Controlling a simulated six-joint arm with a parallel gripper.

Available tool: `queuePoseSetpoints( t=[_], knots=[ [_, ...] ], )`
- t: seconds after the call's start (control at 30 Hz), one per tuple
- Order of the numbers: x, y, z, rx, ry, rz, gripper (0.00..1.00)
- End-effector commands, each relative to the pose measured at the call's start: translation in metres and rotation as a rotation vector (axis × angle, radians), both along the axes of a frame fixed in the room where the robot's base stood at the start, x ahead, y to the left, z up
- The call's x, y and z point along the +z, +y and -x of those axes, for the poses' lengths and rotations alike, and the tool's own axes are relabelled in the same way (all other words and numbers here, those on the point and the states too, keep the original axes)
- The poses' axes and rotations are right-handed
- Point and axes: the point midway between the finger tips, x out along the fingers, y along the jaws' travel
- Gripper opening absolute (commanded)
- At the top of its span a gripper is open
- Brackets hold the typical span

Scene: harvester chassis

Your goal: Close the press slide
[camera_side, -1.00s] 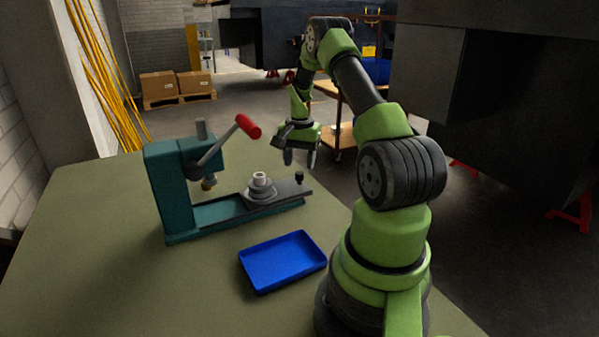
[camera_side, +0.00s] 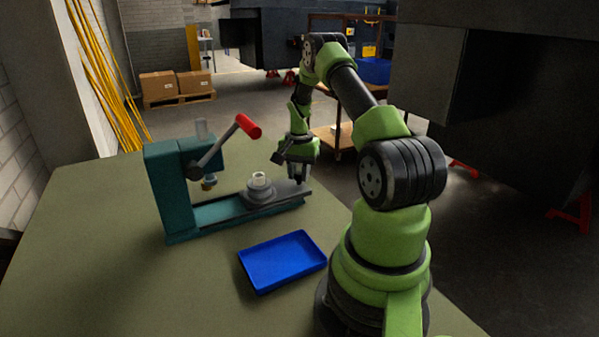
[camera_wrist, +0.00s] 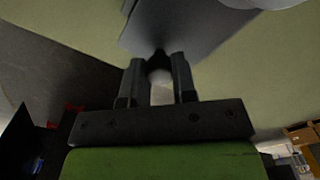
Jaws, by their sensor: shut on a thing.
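The teal press (camera_side: 172,190) stands on the table at the left of the side view, with its red-tipped lever (camera_side: 248,126) raised. Its grey slide (camera_side: 283,190) is pulled out to the right along the teal base and carries a round fixture with a pale ring (camera_side: 259,180). My gripper (camera_side: 299,181) is at the slide's outer end, pointing down, shut on the slide's small knob. In the side view the fingers hide the knob.
A blue tray (camera_side: 283,262) lies on the table in front of the press, and looks empty. The green table (camera_side: 90,270) is clear at the left front. The table's far edge is close behind the slide's outer end.

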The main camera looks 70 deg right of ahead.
Motion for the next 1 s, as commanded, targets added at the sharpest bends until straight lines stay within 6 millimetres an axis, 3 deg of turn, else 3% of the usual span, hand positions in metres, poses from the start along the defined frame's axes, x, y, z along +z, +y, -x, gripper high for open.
queuePoseSetpoints(
  t=[0.43,0.6,0.87,0.9,1.0],
  knots=[
    [0.0,0.072,-0.073,0.008,0.0,0.001,0.0],
    [0.0,0.083,-0.084,0.003,-0.001,0.002,0.0],
    [0.0,0.085,-0.086,0.001,-0.004,0.0,0.0],
    [0.0,0.085,-0.086,0.001,-0.004,0.0,0.28],
    [0.0,0.085,-0.085,0.001,-0.003,0.0,0.51]
  ],
)
